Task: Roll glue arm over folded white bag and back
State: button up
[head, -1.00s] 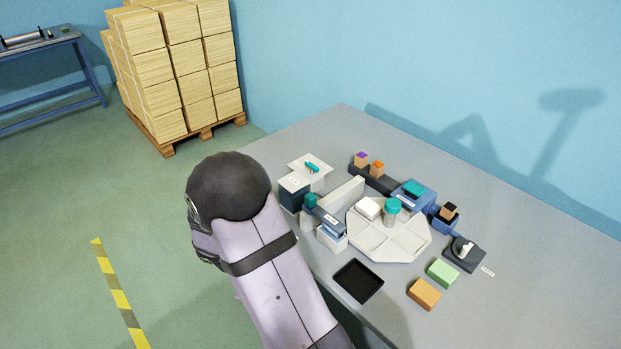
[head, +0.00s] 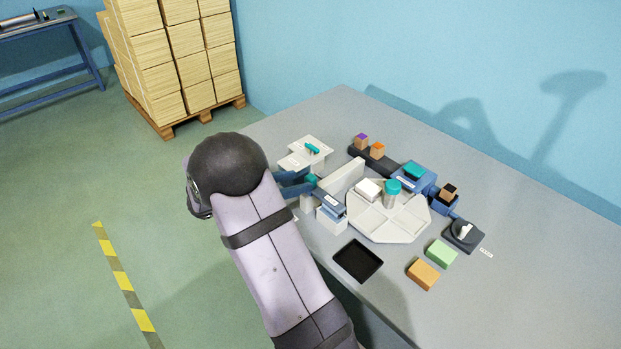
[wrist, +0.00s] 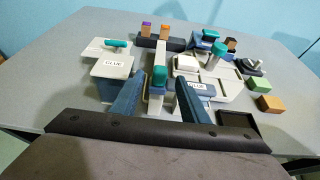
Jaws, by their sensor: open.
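The glue arm is a blue bar (head: 331,204) with a white label and a teal knob (head: 312,180), beside a white upright wall. In the wrist view the teal knob (wrist: 159,77) stands between the fingers of my gripper (wrist: 160,82). The gripper is open, with one blue finger on each side; contact cannot be told. In the head view my gripper (head: 305,183) reaches to the knob from the left. A small white block (head: 368,188), perhaps the folded bag, sits on the pale octagonal tray (head: 388,232); it also shows in the wrist view (wrist: 186,63).
A teal-capped jar (head: 392,193) stands on the tray. A white plate with a teal handle (head: 311,148) lies behind the gripper. A black tray (head: 358,260), orange block (head: 422,274) and green block (head: 441,253) lie at the front. The table's right side is clear.

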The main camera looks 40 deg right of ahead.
aim_at(307, 180)
jog(key=shift+p+x, duration=0.6)
jog(key=shift+x, duration=2.6)
jog(key=shift+f, duration=0.1)
jog(key=shift+c, duration=0.6)
grip_shut()
